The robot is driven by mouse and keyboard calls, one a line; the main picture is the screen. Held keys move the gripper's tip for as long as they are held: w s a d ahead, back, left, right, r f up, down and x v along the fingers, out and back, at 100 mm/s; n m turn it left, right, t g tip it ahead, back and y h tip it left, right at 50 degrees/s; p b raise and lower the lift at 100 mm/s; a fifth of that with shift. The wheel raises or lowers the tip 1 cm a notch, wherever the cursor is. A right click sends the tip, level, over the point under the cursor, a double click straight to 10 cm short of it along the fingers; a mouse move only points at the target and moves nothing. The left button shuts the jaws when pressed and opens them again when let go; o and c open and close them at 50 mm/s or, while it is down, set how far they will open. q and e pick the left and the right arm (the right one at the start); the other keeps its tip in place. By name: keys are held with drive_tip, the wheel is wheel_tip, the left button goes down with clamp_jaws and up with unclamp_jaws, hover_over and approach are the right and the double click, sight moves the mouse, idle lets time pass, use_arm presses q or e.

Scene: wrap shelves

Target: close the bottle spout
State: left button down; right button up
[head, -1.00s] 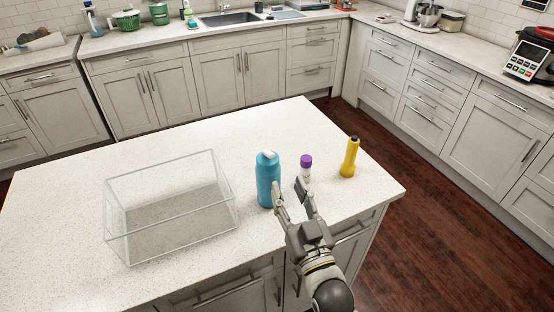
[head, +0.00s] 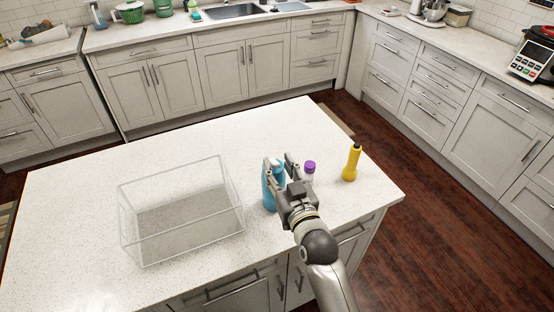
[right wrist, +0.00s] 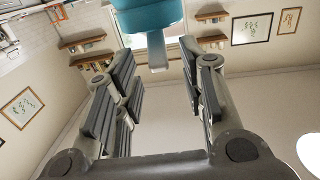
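The teal bottle (head: 267,192) stands upright on the white island counter, partly hidden behind my right gripper (head: 280,161). In the right wrist view the bottle's teal upper part (right wrist: 148,16) shows at the top edge, with its pale spout (right wrist: 157,52) pointing into the space ahead of the fingers. My right gripper (right wrist: 160,85) is open, with nothing between its finger pads. In the head view its fingers are at the height of the bottle's top; whether they touch it I cannot tell. My left gripper is not in view.
A clear open bin (head: 190,247) sits on the left of the island counter (head: 70,230). The counter behind the bottles is clear.

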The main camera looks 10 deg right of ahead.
drive_tip(key=shift+x, duration=0.9)
clamp_jaws()
drive_tip(key=shift+f+b, duration=0.25)
drive_tip(key=shift+b, duration=0.15)
drive_tip(key=shift+s+f+t+b, duration=0.1)
drive_tip(key=shift+f+t+b, duration=0.1)
drive_tip(key=shift+t+b, duration=0.5)
drive_tip(key=shift+b, duration=0.55)
drive_tip(key=shift+s+r, duration=0.1)
drive_tip(key=shift+r, duration=0.05)
